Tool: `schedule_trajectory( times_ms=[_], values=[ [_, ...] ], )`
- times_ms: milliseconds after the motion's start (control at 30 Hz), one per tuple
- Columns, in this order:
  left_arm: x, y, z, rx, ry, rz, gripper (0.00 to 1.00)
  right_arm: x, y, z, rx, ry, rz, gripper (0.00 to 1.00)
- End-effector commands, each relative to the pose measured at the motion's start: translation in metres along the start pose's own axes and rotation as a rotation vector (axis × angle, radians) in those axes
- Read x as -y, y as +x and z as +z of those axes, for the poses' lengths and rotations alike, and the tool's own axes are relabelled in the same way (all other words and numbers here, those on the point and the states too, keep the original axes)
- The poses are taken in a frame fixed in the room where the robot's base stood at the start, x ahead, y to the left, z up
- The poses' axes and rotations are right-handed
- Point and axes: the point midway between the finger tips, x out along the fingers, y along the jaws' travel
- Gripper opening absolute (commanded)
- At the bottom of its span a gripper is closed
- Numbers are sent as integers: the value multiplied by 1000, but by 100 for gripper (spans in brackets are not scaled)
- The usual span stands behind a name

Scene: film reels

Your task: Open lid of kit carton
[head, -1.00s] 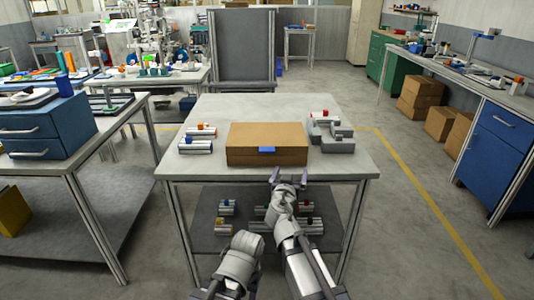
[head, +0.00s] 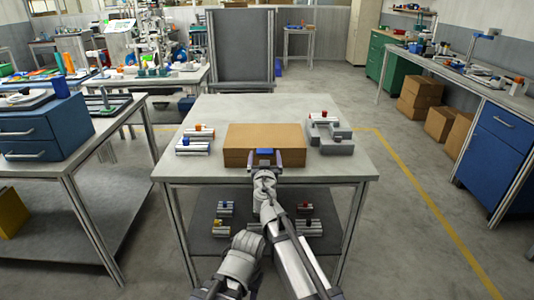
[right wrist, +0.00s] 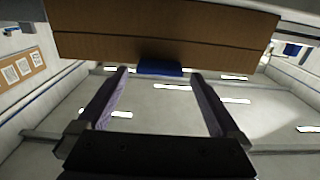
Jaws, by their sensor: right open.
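The kit carton (head: 264,136) is a brown cardboard box with its lid shut, on the grey table. A blue tab (head: 265,152) sits at the middle of its front edge. My right gripper (head: 265,160) is open at the carton's front, its fingers on either side of the tab in the head view. In the right wrist view the carton (right wrist: 150,30) spans the top. The blue tab (right wrist: 160,71) shows between the two open fingers (right wrist: 160,80), apart from both. My left arm is low in the head view, and its fingertips cannot be made out.
Silver parts with coloured knobs (head: 194,147) lie left of the carton on the table (head: 350,168). A grey fixture (head: 328,136) stands to its right. More parts (head: 308,228) lie on the lower shelf. Bare tabletop surrounds the carton's front.

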Motion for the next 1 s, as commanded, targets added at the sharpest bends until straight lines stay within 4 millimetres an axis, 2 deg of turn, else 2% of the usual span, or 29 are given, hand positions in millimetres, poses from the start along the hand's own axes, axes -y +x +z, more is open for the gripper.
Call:
schedule_trajectory(
  times_ms=[33,100,400,1000],
  values=[
    [0,0,0,0,0,0,50,2,9,0,0,0,-1,100],
    [0,0,0,0,0,0,50,3,14,0,0,0,-1,100],
    [0,0,0,0,0,0,50,4,16,0,0,0,-2,100],
    [0,0,0,0,0,0,50,4,16,0,0,0,-1,34]
  ],
)
